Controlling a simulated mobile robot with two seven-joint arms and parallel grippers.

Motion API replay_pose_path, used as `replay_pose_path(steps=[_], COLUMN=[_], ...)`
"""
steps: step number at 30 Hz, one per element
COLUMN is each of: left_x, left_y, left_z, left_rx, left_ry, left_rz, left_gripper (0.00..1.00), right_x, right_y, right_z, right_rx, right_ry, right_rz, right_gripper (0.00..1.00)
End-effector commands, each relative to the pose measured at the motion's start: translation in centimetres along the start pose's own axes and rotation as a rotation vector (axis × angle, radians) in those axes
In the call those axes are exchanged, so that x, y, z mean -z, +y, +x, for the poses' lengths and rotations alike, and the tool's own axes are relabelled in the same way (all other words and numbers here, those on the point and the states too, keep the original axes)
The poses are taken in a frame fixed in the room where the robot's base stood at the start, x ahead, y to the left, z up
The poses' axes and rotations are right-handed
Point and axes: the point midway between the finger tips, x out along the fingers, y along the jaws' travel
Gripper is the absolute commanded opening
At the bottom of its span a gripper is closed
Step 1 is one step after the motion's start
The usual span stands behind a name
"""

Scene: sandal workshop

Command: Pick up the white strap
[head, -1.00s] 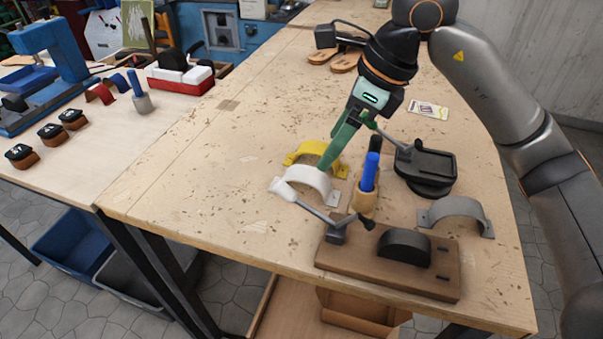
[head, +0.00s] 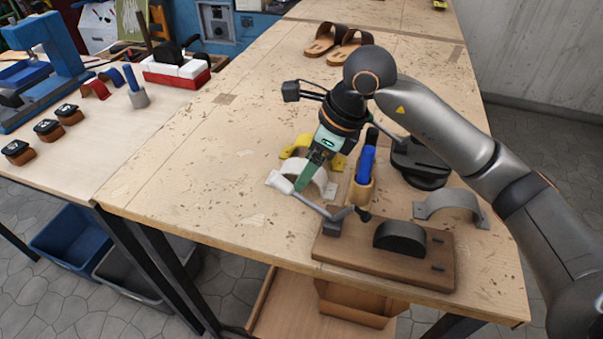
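The white strap (head: 291,167) is an arched band on the wooden workbench, in front of the yellow strap (head: 295,151). My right gripper (head: 303,187) comes down over it from the upper right. Its green fingers cross the middle of the arch and hide part of it. The fingers overlap in this view, so I cannot tell whether they are closed on the band. The strap appears to rest on the bench. My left gripper is not in view.
A grey strap (head: 452,205) is farther right. The bench's left side is clear.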

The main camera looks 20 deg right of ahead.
Motion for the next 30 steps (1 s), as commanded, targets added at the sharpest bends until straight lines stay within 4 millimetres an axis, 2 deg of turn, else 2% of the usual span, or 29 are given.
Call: replay_pose_path(steps=[2,23,30], left_x=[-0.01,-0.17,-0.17], left_y=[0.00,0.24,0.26], left_z=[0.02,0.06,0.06], left_rx=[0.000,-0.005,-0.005], left_ry=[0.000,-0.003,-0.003], left_rz=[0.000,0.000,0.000], left_gripper=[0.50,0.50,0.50], right_x=[-0.01,0.00,-0.02], right_y=[0.00,-0.01,-0.01], right_z=[-0.03,-0.08,-0.11], right_rx=[0.000,0.000,0.000], right_ry=[0.000,0.000,0.000], right_rz=[0.000,0.000,0.000], right_gripper=[0.81,0.02,0.00])
